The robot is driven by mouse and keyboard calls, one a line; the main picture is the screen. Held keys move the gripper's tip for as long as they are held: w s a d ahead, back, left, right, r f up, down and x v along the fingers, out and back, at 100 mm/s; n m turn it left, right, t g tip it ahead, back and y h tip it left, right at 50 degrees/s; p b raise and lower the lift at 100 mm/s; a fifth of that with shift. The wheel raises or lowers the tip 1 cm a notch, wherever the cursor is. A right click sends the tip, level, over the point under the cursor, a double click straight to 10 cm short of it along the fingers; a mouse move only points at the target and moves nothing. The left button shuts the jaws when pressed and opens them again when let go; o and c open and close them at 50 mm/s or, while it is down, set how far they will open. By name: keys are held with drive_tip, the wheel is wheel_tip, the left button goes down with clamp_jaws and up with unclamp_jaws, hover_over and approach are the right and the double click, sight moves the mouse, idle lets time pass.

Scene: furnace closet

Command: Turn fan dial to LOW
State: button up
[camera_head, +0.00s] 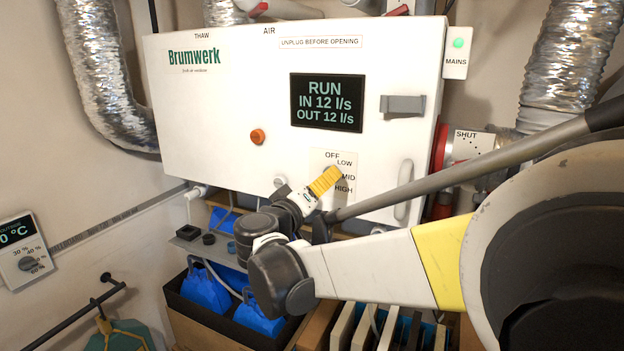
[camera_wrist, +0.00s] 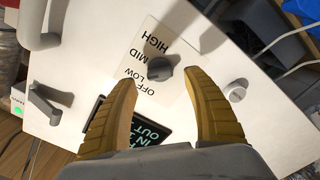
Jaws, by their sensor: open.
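The fan dial (camera_wrist: 160,68) is a dark grey knob on a pale label plate marked OFF, LOW, MID and HIGH in the wrist view. Which mark its pointer faces is unclear. My gripper (camera_wrist: 159,79) is open, with its yellow fingers on either side of the dial's line and the dial just beyond the tips. No contact shows. In the head view my gripper (camera_head: 325,181) is in front of the label plate (camera_head: 329,157) and hides the dial. The white Brumwerk unit's display (camera_head: 326,102) reads RUN, IN 12 l/s, OUT 12 l/s.
An orange knob (camera_head: 257,136) is left of the label plate. A white round knob (camera_wrist: 235,90) sits beside the dial in the wrist view. A grey latch (camera_head: 403,104) and a handle (camera_head: 404,190) stick out at right. Blue containers (camera_head: 206,290) stand below.

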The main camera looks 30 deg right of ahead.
drive_tip(key=v, duration=0.7)
drive_tip(key=shift+s+a, duration=0.2)
drive_tip(key=shift+a, duration=0.05)
drive_tip(key=s+f+g+y+b, duration=0.15)
drive_tip(key=s+f+b, duration=0.3)
drive_tip(key=f, duration=0.45)
drive_tip(key=s+d+f+g+y+b, duration=0.1)
drive_tip(key=s+f+y+b, duration=0.2)
drive_tip(key=f+b, duration=0.45)
drive_tip(key=s+f+g+y+b, duration=0.1)
drive_tip(key=s+f+y+b, duration=0.25)
drive_tip(key=f, duration=0.75)
drive_tip(key=s+a+f+y+b, duration=0.3)
drive_tip(key=s+a+f+b, duration=0.1)
drive_tip(key=f, duration=0.4)
drive_tip(key=s+a+f+n+y+b, duration=0.1)
drive_tip(key=s+a+f+y+b, duration=0.2)
drive_tip(key=s+a+f+b, duration=0.2)
wheel_tip(320, 180, down, 3)
drive_tip(key=shift+a+r, duration=0.1)
drive_tip(key=shift+a, duration=0.35)
